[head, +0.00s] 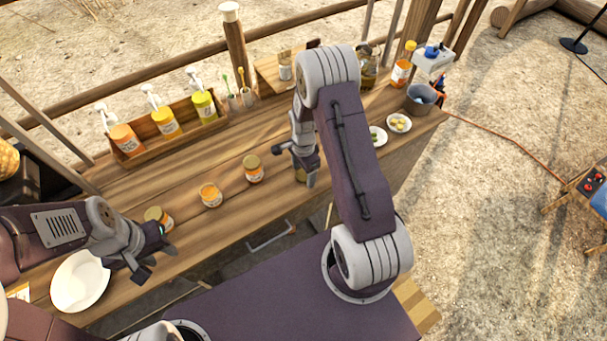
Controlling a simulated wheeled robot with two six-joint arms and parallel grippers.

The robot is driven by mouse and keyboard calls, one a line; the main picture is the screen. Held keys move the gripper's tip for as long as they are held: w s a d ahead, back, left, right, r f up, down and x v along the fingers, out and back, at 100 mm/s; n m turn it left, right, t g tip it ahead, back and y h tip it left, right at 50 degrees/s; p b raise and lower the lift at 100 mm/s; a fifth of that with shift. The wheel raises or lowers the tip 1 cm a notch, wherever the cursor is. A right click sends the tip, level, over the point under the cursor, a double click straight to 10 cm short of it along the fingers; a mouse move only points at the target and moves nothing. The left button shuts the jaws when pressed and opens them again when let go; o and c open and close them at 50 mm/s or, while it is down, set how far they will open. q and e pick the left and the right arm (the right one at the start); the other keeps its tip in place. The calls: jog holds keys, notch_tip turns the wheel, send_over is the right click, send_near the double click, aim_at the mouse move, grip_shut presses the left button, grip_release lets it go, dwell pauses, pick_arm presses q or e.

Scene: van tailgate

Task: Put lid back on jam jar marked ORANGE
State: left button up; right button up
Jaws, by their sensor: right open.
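Several small jam jars stand in a row on the wooden counter. One jar (211,196) shows an orange top. Another jar (253,170) has a brown-gold top. A third jar (155,214) with a brown-gold top stands just beyond my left gripper. A further jar (300,174) is mostly hidden by my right gripper. The labels are too small to read, so I cannot tell which is marked ORANGE. My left gripper (158,262) is open and empty, over the counter near the plate. My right gripper (297,166) is open, close to the partly hidden jar. I cannot make out a loose lid.
A white plate (80,283) lies at the front left. A wooden rack (157,140) with several pump bottles stands at the back. Small bowls (399,123) and a grey bucket (420,97) are at the right end. The counter between the jars and rack is clear.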

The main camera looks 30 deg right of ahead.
aim_at(303, 174)
jog(key=c, duration=1.4)
jog(key=shift+r, duration=0.5)
notch_tip(303, 174, up, 3)
jog(key=shift+w+f, duration=0.1)
jog(key=shift+f, duration=0.05)
pick_arm(q)
jog(key=shift+f+b, duration=0.85)
jog(key=shift+f, duration=0.05)
pick_arm(e)
jog(key=s+d+r, duration=0.7)
jog(key=s+d, duration=0.1)
jog(key=shift+s+d+r, duration=0.15)
jog(key=shift+d+r, duration=0.05)
pick_arm(q)
jog(key=o, duration=0.7)
